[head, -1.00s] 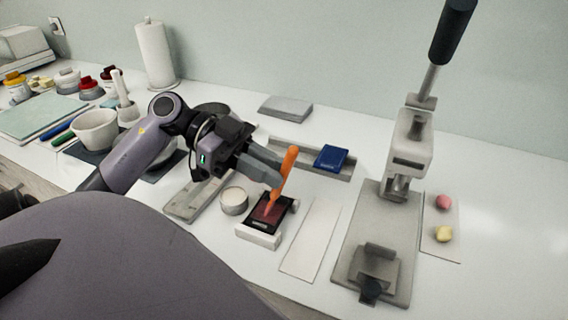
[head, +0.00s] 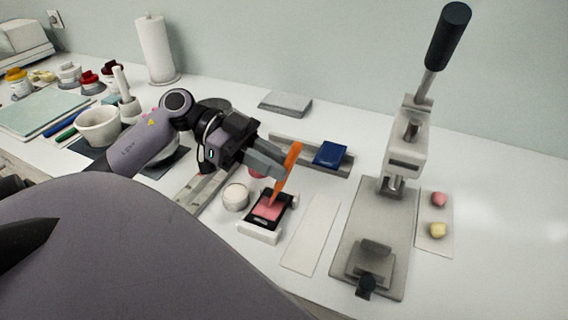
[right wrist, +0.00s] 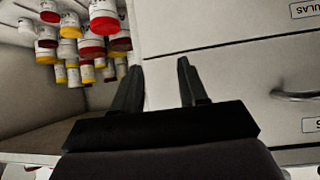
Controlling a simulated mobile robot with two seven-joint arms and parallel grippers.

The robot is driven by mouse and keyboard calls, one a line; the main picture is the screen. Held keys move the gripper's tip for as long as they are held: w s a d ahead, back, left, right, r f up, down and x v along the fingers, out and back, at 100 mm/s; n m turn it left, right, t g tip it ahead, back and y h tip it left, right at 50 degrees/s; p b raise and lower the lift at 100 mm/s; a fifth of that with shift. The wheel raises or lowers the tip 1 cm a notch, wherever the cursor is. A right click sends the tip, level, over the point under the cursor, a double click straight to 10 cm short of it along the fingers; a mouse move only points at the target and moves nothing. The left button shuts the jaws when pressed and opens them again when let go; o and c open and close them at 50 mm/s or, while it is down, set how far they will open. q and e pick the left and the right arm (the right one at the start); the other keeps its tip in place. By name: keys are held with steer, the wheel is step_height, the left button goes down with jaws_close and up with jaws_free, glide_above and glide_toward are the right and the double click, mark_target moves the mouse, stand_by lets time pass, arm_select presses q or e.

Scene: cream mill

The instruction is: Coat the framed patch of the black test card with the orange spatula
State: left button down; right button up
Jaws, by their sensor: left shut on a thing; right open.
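The orange spatula (head: 286,169) is held tilted in my left gripper (head: 284,172), which is shut on its handle. Its lower end is at the black test card (head: 281,213), and I cannot tell whether it touches. The card lies on a small holder with a white front block (head: 259,232). A pink coat (head: 267,208) shows on the card's patch. A round tin with a pale top (head: 236,197) stands just left of the card. My right gripper (right wrist: 158,82) is open and empty in the right wrist view, away from the card, facing drawers.
A white strip (head: 312,233) lies right of the card. A lever press (head: 385,230) stands further right, beside a plate with pink and yellow lumps (head: 436,240). A blue block (head: 330,154) sits in a grey tray (head: 348,168) behind. A mortar (head: 98,127) stands left.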

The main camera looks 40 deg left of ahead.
arm_select(q)
steer(key=shift+w+a+r, duration=0.15)
steer(key=shift+w, duration=0.35)
steer(key=shift+p, duration=1.15)
steer(key=shift+s+f, duration=0.2)
steer(key=shift+f, duration=0.05)
steer(key=shift+w+a+r, duration=0.1)
steer(key=shift+w+a, duration=0.05)
steer(key=shift+w, duration=0.4)
steer(key=shift+w+a, duration=0.15)
steer(key=shift+w, duration=0.35)
steer(key=shift+s+d+b, duration=0.25)
steer(key=shift+s+b, duration=0.1)
steer(key=shift+s, duration=0.35)
steer(key=shift+s+d+b, duration=0.2)
steer(key=shift+s+b, duration=0.15)
steer(key=shift+s, duration=0.35)
stand_by(0.5)
